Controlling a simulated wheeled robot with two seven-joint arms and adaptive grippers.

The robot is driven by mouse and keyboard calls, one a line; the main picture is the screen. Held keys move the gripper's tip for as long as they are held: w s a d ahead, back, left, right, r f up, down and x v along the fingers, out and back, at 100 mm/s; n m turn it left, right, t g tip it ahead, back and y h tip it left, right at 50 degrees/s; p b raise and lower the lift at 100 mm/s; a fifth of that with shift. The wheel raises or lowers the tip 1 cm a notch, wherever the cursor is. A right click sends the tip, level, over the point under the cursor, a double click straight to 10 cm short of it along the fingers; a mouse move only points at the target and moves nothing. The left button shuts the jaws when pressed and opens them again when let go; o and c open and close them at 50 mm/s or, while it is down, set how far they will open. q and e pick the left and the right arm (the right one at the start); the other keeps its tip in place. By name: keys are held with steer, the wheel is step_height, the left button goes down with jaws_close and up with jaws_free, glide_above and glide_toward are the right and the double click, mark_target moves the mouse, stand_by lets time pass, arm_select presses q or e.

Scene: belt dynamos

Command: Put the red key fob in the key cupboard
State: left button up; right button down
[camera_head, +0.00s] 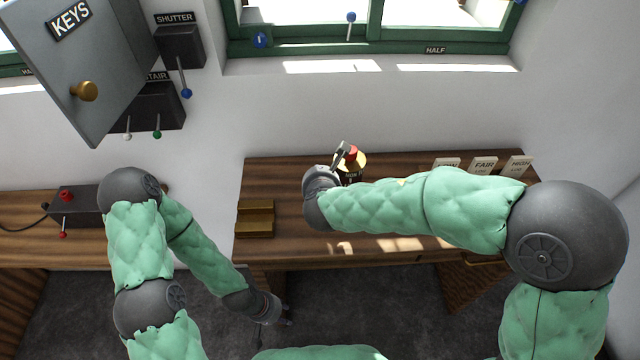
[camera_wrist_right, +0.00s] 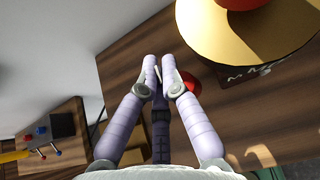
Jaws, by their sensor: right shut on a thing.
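The grey key cupboard (camera_head: 85,65), labelled KEYS, hangs at the upper left in the head view. It has a brass knob (camera_head: 84,91), and its door looks shut. My right gripper (camera_head: 343,155) is over the middle desk. In the right wrist view its fingertips (camera_wrist_right: 160,68) are together, with the red key fob (camera_wrist_right: 193,85) at them, partly hidden by a finger. The fob cannot be told apart in the head view. My left gripper (camera_head: 284,321) hangs low in front of the desk, away from the cupboard; its fingers are too small to read.
A brass-topped thing with a red knob (camera_wrist_right: 230,35) stands close beside my right fingers. The wooden desk (camera_head: 290,185) also bears a brass-coloured block (camera_head: 255,219) and several cards (camera_head: 484,164). Dark SHUTTER (camera_head: 180,45) and STAIR (camera_head: 150,105) boxes with levers are right of the cupboard.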

steer(key=shift+w+f, duration=0.55)
steer(key=shift+f, duration=0.15)
steer(key=shift+w+d+f+b, duration=0.15)
steer(key=shift+f+b, duration=0.35)
steer(key=shift+f, duration=0.4)
steer(key=shift+w+a+f+b, duration=0.1)
steer(key=shift+f+b, duration=0.35)
steer(key=shift+f, duration=0.4)
steer(key=shift+f, duration=0.15)
steer(key=c, duration=1.4)
jaws_free()
